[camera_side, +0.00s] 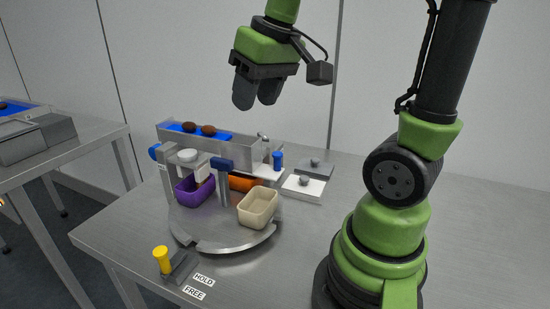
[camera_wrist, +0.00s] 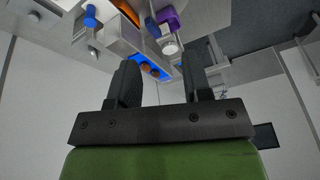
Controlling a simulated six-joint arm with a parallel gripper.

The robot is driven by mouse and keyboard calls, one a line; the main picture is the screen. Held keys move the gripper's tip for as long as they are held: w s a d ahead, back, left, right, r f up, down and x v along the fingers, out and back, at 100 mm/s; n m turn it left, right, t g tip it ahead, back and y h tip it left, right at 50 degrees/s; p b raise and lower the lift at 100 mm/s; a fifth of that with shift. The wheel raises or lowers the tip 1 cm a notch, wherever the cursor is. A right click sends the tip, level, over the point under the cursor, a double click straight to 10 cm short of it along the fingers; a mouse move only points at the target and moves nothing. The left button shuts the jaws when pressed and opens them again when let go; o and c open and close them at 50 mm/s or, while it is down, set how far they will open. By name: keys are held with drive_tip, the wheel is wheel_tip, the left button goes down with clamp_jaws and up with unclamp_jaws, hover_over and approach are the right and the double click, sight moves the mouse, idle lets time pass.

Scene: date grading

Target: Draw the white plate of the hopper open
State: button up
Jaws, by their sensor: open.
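The hopper (camera_side: 235,152) is a long grey trough with a blue floor on the stand. Two brown dates (camera_side: 208,130) lie on the blue; they also show in the wrist view (camera_wrist: 150,68). A white plate (camera_side: 264,171) juts from the trough's right end, beside an upright blue knob (camera_side: 277,161). The knob shows at the upper left in the wrist view (camera_wrist: 90,15). How far the plate sits under the trough is hidden. My gripper (camera_side: 257,103) is open and empty, pointing down, high above the hopper and apart from it.
A round grey turntable holds a purple bin (camera_side: 196,191), a cream bin (camera_side: 258,207) and an orange bin (camera_side: 241,183). A yellow-topped lever (camera_side: 162,258) stands by HOLD and FREE labels. The table's right side is clear.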

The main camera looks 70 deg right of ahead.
drive_tip(key=w+d+f+g, duration=0.2)
drive_tip(key=w+d+f, duration=0.15)
drive_tip(key=d, duration=0.35)
drive_tip(key=g, duration=0.2)
hover_over(277, 153)
drive_tip(key=shift+n, duration=0.3)
wheel_tip(277, 153, down, 6)
drive_tip(key=shift+s+a+r, duration=0.1)
drive_tip(key=shift+a+r, duration=0.05)
drive_tip(key=shift+r, duration=0.05)
wheel_tip(277, 153, down, 10)
